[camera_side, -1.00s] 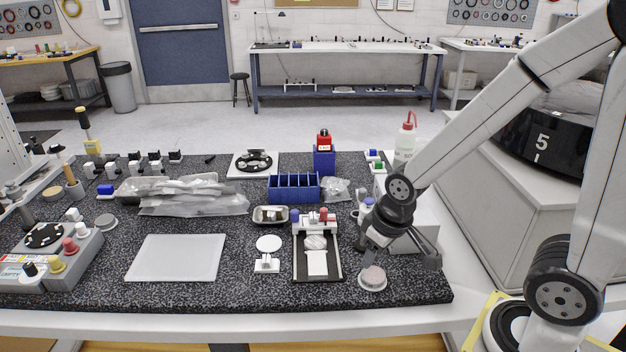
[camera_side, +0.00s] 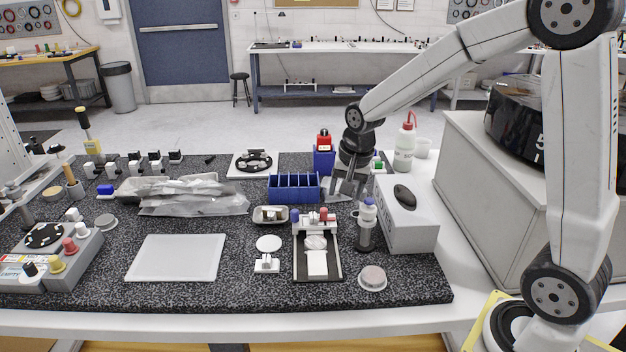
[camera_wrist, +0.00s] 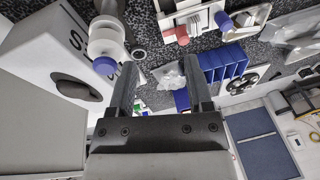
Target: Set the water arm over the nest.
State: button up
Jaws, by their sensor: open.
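The fixture (camera_side: 298,262) is a black-edged tray with a white insert, a blue knob and a red knob at its back; it stands front of centre in the side view. Its knob end also shows at the top of the wrist view (camera_wrist: 187,18). I cannot tell for sure which part is the water arm or the nest. A grey post with a blue-topped white cap (camera_side: 367,213) stands right of the fixture; its cap shows in the wrist view (camera_wrist: 104,47). My gripper (camera_side: 345,193) is open and empty, behind the fixture and apart from it.
A white box (camera_side: 405,232) with a black oval piece stands right of the post. A blue divided bin (camera_side: 294,189) is left of my gripper, with a clear bag (camera_wrist: 169,74) near it. A round pad (camera_side: 372,278) lies in front. A wash bottle (camera_side: 404,150) stands behind.

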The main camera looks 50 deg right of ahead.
jog(key=d+m, duration=0.2)
jog(key=w+d+r+m+g, duration=0.1)
jog(key=d+m, duration=0.1)
jog(key=d, duration=0.1)
jog(key=d+r+m+g, duration=0.1)
jog(key=d+m, duration=0.1)
jog(key=shift+w+d+r+m, duration=0.15)
jog(key=shift+d+r+m, duration=0.05)
jog(key=shift+d+m, duration=0.15)
jog(key=shift+d+r+m, duration=0.15)
jog(key=shift+d+m, duration=0.2)
jog(key=shift+d, duration=0.05)
jog(key=shift+f, duration=3.9)
grip_shut()
